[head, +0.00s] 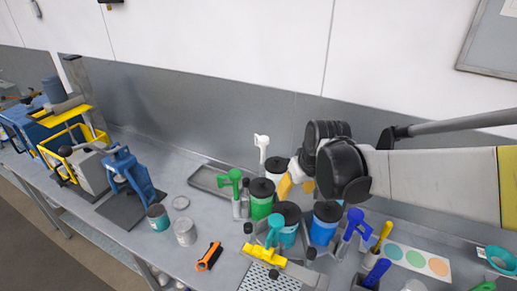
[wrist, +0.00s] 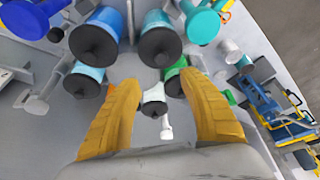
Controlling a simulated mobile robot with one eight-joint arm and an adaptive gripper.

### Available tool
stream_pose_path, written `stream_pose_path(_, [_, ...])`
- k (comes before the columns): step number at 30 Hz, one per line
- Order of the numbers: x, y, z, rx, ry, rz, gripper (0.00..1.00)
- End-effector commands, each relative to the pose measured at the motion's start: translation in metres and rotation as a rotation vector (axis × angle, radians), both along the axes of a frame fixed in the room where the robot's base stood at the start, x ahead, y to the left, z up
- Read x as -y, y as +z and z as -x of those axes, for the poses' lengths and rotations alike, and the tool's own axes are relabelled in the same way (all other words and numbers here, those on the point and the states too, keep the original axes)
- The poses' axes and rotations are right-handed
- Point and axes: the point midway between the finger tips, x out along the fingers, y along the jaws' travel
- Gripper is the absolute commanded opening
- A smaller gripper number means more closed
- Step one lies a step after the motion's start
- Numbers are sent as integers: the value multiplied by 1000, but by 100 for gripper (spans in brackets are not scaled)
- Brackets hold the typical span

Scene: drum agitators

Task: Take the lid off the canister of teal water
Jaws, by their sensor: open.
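The canister of teal water (head: 286,238) stands in the front part of the group, between the green and blue canisters in the head view. Its black lid (head: 287,212) is on. In the wrist view the teal canister (wrist: 157,22) and its lid (wrist: 160,48) show at the top, beyond my fingertips. My gripper (head: 297,184) is open and empty, its yellow fingers above the back of the group near the white canister. In the wrist view the spread fingers of my gripper (wrist: 158,78) frame the white canister (wrist: 153,96). My arm hides part of the group.
A green canister (head: 261,209) and a blue canister (head: 324,234) stand close by, both lidded. A teal-headed tool (head: 275,227) stands in front of the teal canister. A grey tray (head: 207,178) lies behind left. The bench is clearer at left, around an orange-black tool (head: 209,257).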

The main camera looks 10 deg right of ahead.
Motion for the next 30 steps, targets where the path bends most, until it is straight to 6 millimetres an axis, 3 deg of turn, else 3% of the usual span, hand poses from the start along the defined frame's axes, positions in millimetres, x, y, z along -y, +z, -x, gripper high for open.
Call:
stream_pose_path(24, [-9,-92,-32,-1,0,-1,50])
stream_pose_path(30, [-10,-102,-35,-1,0,-1,50])
